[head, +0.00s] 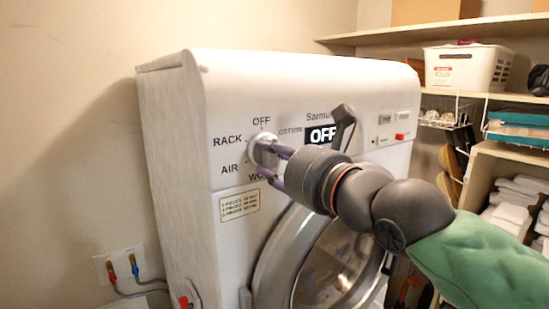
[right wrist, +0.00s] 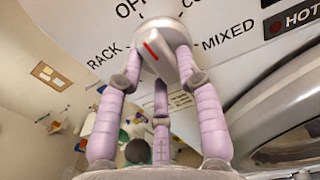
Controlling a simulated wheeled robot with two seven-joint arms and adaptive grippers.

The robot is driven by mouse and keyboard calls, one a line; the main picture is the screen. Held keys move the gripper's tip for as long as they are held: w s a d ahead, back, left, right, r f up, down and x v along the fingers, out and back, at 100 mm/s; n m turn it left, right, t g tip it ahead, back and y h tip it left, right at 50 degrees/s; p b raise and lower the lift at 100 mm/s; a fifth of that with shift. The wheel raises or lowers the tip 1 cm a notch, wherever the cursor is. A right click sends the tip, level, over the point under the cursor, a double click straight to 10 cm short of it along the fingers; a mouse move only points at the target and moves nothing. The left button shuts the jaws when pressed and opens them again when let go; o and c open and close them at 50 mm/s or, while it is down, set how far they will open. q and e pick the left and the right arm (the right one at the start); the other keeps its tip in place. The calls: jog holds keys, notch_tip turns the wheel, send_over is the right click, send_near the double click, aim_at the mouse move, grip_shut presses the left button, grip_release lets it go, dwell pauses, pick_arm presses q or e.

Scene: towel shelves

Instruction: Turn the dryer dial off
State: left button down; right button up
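The white dryer dial (head: 264,150) sits on the upper front panel of the dryer (head: 165,140), with OFF, RACK and AIR printed around it. In the right wrist view the dial (right wrist: 160,38) has a red mark slanting toward the upper left, on the side of the OFF and RACK labels. My right gripper (head: 269,164) is at the dial. Its purple fingers (right wrist: 160,66) lie on both sides of the dial's grip and look closed on it. The fingers partly hide the lower labels. My left gripper is not in view.
The round dryer door (head: 270,265) is below my right arm. Shelves on the right hold a white basket (head: 467,66), a teal box (head: 520,122) and folded towels (head: 510,200). A wall outlet with hoses (head: 120,262) is at lower left.

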jog(key=shift+o, duration=1)
jog(key=shift+s, duration=0.1)
jog(key=shift+s+d+r, duration=0.1)
jog(key=shift+s+d, duration=0.15)
jog(key=v, duration=1.1)
